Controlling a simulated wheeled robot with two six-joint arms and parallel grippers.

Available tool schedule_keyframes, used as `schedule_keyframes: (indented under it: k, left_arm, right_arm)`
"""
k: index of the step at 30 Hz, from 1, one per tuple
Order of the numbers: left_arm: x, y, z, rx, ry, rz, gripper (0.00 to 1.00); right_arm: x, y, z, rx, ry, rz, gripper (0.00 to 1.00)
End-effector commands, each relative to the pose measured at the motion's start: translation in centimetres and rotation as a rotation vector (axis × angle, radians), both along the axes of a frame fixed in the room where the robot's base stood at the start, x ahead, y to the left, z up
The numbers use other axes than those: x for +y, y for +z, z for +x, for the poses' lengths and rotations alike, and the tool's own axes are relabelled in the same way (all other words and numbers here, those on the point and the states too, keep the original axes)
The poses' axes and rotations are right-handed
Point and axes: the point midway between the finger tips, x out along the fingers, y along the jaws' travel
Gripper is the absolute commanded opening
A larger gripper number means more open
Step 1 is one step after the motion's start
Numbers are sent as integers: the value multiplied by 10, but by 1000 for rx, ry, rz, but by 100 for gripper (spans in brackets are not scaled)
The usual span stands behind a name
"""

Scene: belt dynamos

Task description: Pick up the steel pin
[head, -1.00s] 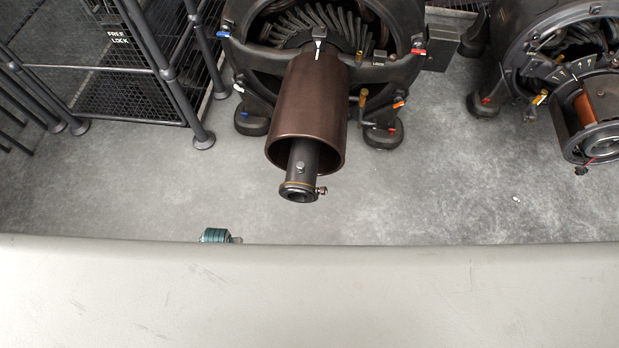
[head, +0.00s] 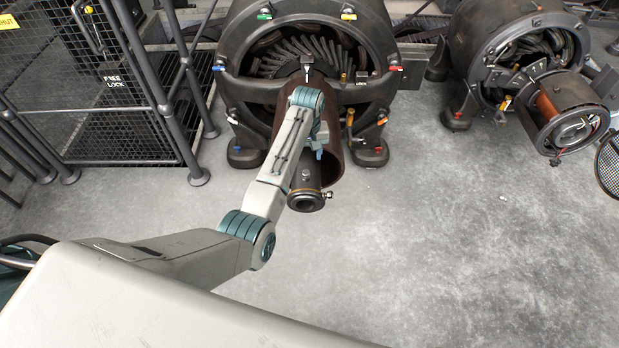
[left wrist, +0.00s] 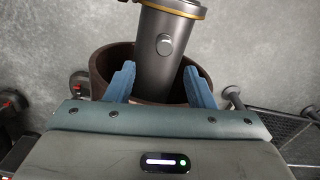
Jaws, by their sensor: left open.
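A dark steel shaft (head: 304,190) sticks out of the open end of a brown drum (head: 330,170) on the middle dynamo. A small round steel head, seemingly the steel pin (left wrist: 165,44), sits on the shaft's side; it also shows in the head view (head: 306,175). Another small fitting (head: 328,195) juts from the collar at the shaft's end. My left gripper (left wrist: 160,86) is open, with its blue fingers on either side of the shaft in the left wrist view, short of the round head. In the head view my left gripper (head: 318,150) is partly hidden by its arm. My right gripper is out of view.
The drum's rim (left wrist: 98,76) lies close around the fingers. A second dynamo (head: 510,60) stands at the right. A dark mesh cage (head: 100,120) stands at the left. The grey floor (head: 450,240) in front of the dynamos is clear.

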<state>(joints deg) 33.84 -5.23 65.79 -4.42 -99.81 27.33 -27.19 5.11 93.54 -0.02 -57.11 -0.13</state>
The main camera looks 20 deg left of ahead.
Motion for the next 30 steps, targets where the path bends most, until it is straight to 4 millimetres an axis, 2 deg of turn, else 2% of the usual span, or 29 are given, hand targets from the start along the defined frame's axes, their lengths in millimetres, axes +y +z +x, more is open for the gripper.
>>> schedule_keyframes:
  k: [3,8,18,26,27,30]
  left_arm:
    - [0,-17,0,1,0,0,49]
    - [1,-27,-1,-1,-1,0,49]
    - [4,-72,-6,0,-1,0,49]
    - [4,-76,-6,-2,-1,0,49]
    - [4,-76,-6,-2,-1,0,47]
    - [4,-76,-6,-2,-1,0,27]
  right_arm:
    - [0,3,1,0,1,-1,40]
    - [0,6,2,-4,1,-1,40]
    - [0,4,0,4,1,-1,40]
    - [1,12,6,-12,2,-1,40]
    - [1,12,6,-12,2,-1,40]
    - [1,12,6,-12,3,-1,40]
